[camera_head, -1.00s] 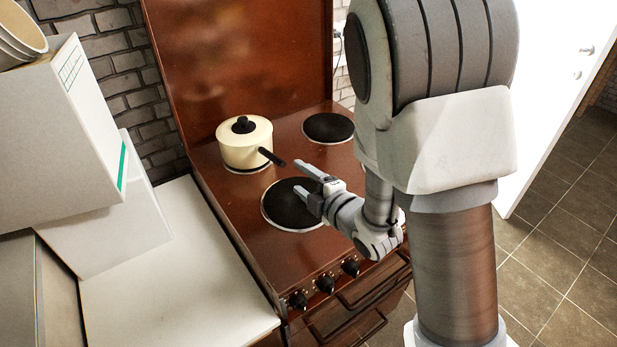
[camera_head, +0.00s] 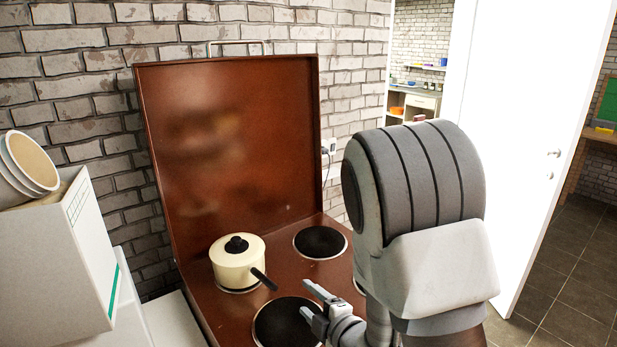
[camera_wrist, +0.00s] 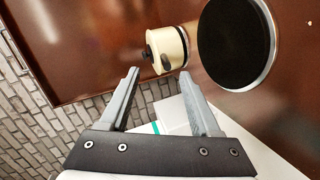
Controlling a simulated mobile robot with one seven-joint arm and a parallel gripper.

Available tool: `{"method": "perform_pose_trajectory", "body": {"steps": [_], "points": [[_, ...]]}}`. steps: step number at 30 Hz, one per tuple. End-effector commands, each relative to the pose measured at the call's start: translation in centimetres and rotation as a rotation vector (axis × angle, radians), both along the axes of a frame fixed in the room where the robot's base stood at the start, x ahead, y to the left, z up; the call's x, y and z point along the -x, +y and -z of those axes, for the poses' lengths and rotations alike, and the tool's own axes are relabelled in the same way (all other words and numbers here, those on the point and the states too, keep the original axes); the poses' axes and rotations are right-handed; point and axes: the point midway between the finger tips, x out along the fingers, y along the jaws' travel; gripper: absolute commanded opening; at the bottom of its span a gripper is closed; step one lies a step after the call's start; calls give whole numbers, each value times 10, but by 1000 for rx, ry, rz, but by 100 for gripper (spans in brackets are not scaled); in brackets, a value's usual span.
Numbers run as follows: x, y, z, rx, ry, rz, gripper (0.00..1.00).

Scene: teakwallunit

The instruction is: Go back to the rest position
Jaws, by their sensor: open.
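My gripper (camera_head: 309,301) is open and empty above the brown stove (camera_head: 288,283), over the front left burner. Its two fingers stand apart in the wrist view (camera_wrist: 160,88), with nothing between them. A cream pot (camera_head: 237,268) with a black lid knob and black handle stands on the back left burner. The pot also shows in the wrist view (camera_wrist: 168,47), apart from the fingertips.
The stove's raised brown lid (camera_head: 235,150) stands against the brick wall. A white box (camera_head: 60,265) with stacked bowls (camera_head: 28,163) on top is at the left. A white door (camera_head: 520,130) stands at the right, with tiled floor beyond.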

Motion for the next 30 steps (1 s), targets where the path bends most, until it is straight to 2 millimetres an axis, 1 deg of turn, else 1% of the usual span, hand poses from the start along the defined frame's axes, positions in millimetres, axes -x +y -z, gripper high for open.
{"method": "perform_pose_trajectory", "body": {"steps": [1, 4, 7, 11, 14, 17, 20, 23, 24, 26, 30], "points": [[-6, -10, -13, -23, 28, 51, 64], [-11, -30, -29, -75, 121, 164, 64], [-10, -50, -46, -137, 211, 280, 64], [0, -76, -68, -230, 325, 432, 64], [14, -94, -84, -308, 409, 548, 64], [34, -110, -100, -391, 493, 664, 64], [58, -123, -114, -477, 575, 777, 64], [87, -133, -128, -566, 656, 889, 64], [100, -136, -133, -602, 686, 933, 64], [121, -139, -140, -654, 734, 999, 64], [168, -142, -153, -760, 831, 1137, 64]]}}
